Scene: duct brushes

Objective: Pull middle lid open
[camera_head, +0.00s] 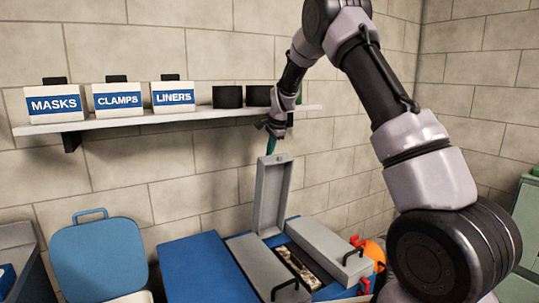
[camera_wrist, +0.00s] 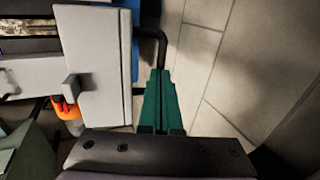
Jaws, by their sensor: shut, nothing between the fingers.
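In the head view, the middle lid (camera_head: 273,195) stands upright at the back of the blue chest (camera_head: 205,265), its recessed inner face toward the camera. The compartment (camera_head: 294,262) in front of it is open, with patterned contents. My gripper (camera_head: 272,145) is just above the lid's top edge, near the wall. In the wrist view, my teal fingers (camera_wrist: 159,95) are shut and empty. A black handle (camera_wrist: 160,45) lies just beyond the fingertips, beside a grey panel (camera_wrist: 95,65); I cannot tell whether they touch it.
The left lid (camera_head: 258,262) and right lid (camera_head: 325,248) lie flat, each with a black handle. An orange object (camera_head: 375,252) sits to the right. Labelled bins (camera_head: 117,97) stand on a wall shelf (camera_head: 150,117) near my gripper.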

